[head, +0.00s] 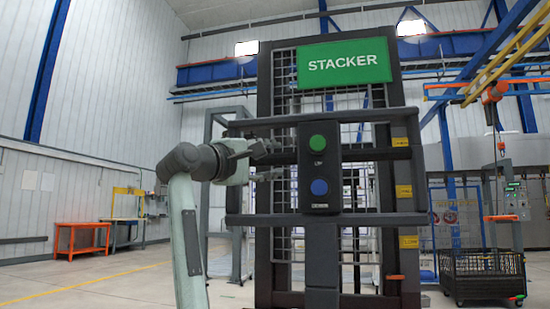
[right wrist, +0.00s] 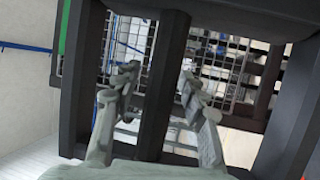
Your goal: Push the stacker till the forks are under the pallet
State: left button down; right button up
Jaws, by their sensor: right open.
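The stacker (head: 390,145) stands upright close in front of me in the head view, a dark frame with wire mesh and a green STACKER sign (head: 347,63). A black control box with a green button (head: 318,142) and a blue button (head: 319,187) is on its front. The forks and pallet are not visible.
A dark mesh cart (head: 483,275) stands on the floor to the right. An orange table (head: 82,240) and a workbench (head: 127,232) are far left. An orange hoist (head: 494,92) hangs at upper right. The floor at left is clear.

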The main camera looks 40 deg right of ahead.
jog(key=shift+x, duration=1)
jog(key=shift+c, duration=0.5)
grip_shut()
